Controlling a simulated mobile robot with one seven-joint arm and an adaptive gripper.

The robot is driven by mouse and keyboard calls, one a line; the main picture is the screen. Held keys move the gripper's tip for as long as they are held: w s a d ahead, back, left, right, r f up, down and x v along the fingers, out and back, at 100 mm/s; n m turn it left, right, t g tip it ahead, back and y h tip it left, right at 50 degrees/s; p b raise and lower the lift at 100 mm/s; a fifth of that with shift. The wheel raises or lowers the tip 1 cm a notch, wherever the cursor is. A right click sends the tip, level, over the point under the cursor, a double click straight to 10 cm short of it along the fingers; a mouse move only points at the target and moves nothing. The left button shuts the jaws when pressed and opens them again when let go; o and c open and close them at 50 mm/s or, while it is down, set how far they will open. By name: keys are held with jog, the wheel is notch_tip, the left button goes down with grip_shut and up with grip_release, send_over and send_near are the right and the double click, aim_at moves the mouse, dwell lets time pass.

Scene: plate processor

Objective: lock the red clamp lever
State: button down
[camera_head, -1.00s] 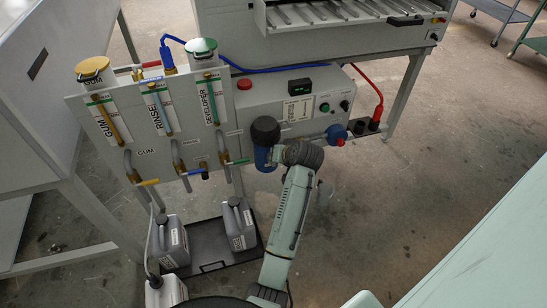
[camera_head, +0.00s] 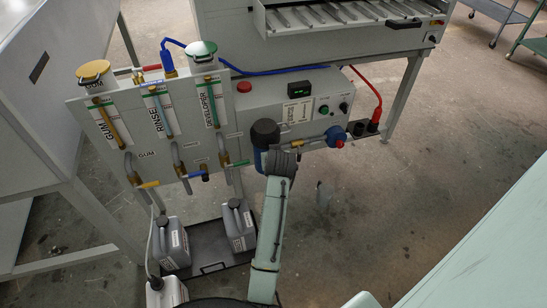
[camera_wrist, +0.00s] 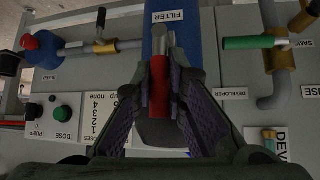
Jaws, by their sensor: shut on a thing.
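The red clamp lever (camera_wrist: 159,88) is a short red bar with a grey metal part beside it, in the middle of the wrist view. My gripper (camera_wrist: 162,84) has one finger on each side of the lever and is shut on it. Behind it is the blue filter housing (camera_wrist: 157,40) with a FILTER label. In the head view the filter housing shows its dark cap (camera_head: 265,131). There my arm's wrist hides the lever, the fingers and much of the housing.
The processor's front panel (camera_head: 300,108) carries buttons. A red-and-blue knob (camera_head: 336,137) is right of the filter. Valves with coloured handles, such as the green one (camera_wrist: 250,42), are close by. Grey jugs (camera_head: 240,225) stand below in a tray.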

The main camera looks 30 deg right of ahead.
jog(key=c, duration=1.6)
grip_release()
jog(key=shift+s, duration=0.1)
jog(key=v, duration=1.2)
